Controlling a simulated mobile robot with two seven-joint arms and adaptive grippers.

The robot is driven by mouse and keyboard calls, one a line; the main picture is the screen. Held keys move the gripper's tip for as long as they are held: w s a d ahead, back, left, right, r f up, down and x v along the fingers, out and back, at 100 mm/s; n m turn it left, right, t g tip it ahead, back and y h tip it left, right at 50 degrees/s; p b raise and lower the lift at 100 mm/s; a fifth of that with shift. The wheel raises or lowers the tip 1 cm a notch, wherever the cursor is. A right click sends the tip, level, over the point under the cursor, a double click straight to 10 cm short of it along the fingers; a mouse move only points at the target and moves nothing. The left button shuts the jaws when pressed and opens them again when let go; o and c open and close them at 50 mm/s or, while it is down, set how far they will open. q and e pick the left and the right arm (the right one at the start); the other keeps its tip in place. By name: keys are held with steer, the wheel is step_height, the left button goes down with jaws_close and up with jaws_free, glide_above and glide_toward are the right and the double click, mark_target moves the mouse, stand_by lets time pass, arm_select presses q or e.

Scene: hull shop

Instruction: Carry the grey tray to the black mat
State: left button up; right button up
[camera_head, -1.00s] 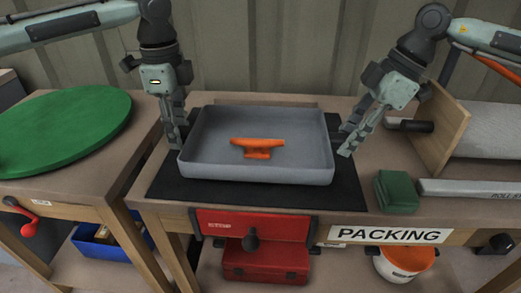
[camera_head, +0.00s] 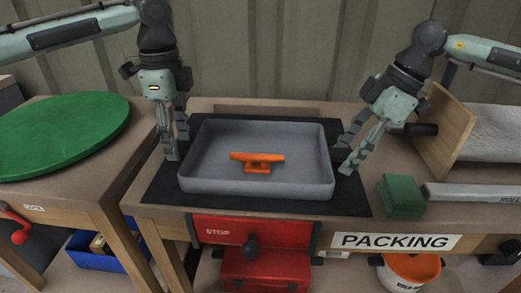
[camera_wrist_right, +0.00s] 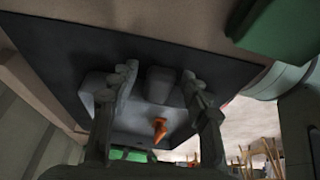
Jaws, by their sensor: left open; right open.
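The grey tray (camera_head: 258,188) rests on the black mat (camera_head: 355,200), which shows around it on all sides. An orange cleat-shaped piece (camera_head: 258,159) lies in the tray. My left gripper (camera_head: 176,146) is open just off the tray's left wall, with fingers pointing down. My right gripper (camera_head: 347,152) is open beside the tray's right wall, pointing down and left. In the right wrist view my right gripper (camera_wrist_right: 157,92) has its fingers apart, with the grey tray (camera_wrist_right: 130,118) and the orange piece (camera_wrist_right: 159,129) beyond. Whether either gripper touches the tray is not clear.
A green block (camera_head: 401,196) sits right of the mat, near a long grey box (camera_head: 470,194) and a wooden upright panel (camera_head: 443,140). A green disc (camera_head: 62,132) lies on the left table. A red drawer front (camera_head: 225,232) and PACKING sign (camera_head: 395,241) are below.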

steer(key=shift+r, duration=0.2)
arm_select(q)
step_height(320, 180, up, 10)
steer(key=shift+r, duration=0.15)
arm_select(e)
steer(key=v, duration=1.1)
steer(key=shift+d+r, duration=0.25)
arm_select(q)
steer(key=shift+s, duration=0.1)
arm_select(e)
steer(key=shift+s, duration=0.1)
